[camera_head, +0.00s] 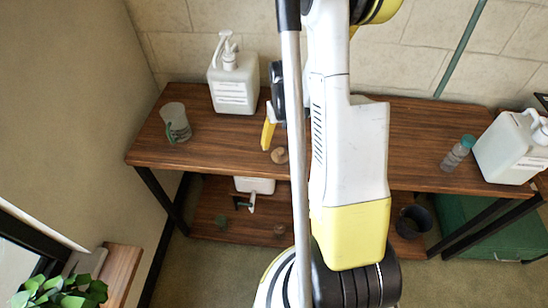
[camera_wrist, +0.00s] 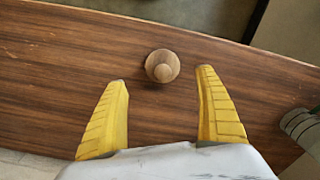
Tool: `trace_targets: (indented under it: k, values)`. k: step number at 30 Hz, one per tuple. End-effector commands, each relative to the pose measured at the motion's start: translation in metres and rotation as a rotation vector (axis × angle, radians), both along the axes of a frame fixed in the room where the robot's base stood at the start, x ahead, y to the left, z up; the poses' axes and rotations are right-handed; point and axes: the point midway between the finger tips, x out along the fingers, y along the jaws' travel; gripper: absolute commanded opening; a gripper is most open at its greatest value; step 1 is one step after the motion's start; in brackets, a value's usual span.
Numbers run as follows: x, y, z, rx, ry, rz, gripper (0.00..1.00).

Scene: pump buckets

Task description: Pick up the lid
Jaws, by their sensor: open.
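The lid (camera_wrist: 162,65) is a small round wooden disc with a knob on top. It lies on the brown wooden table (camera_wrist: 60,75), close to the table's edge in the wrist view. In the head view the lid (camera_head: 279,156) shows just left of my arm. My gripper (camera_wrist: 163,77) is open and empty, with its two yellow fingers apart. The lid shows between and slightly beyond the fingertips, and neither finger appears to touch it. In the head view one yellow finger (camera_head: 268,135) shows beside the lid; the other is hidden by my arm.
A teal-capped bottle (camera_head: 457,153) and another white pump bottle (camera_head: 511,150) stand right. A lower shelf (camera_head: 215,205) holds several items. The tabletop around the lid is clear.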

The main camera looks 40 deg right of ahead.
Motion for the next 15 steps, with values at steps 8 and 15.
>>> trace_targets:
  k: [8,15]
  values:
    - [0.000,0.002,-0.023,0.000,0.000,0.001,0.82]
    - [0.000,0.004,-0.060,0.000,-0.001,0.001,0.82]
